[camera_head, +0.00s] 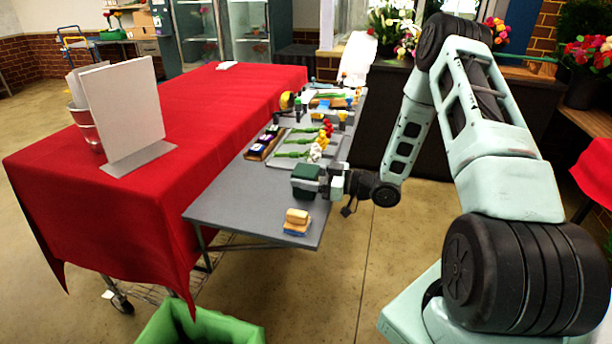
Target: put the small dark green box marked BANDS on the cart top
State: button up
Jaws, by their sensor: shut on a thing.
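A small dark green box (307,181) is at the end of my arm, over the right side of the grey cart top (235,191). My gripper (328,183) is shut on it from the right. I cannot tell whether the box touches the cart top or hangs a little above it. Any marking on the box is too small to read. The near left part of the cart top is bare.
Tan and blue blocks (297,222) sit at the cart's near right corner. Flowers (318,147) on a light tray and a dark box with small items (263,143) lie behind the green box. A red-covered table (190,120) with a white board (122,108) adjoins the left side. A green bin (202,326) stands below.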

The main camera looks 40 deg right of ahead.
jog(key=shift+f, duration=0.1)
jog(key=shift+f, duration=0.15)
jog(key=o, duration=1)
jog(key=shift+o, duration=0.2)
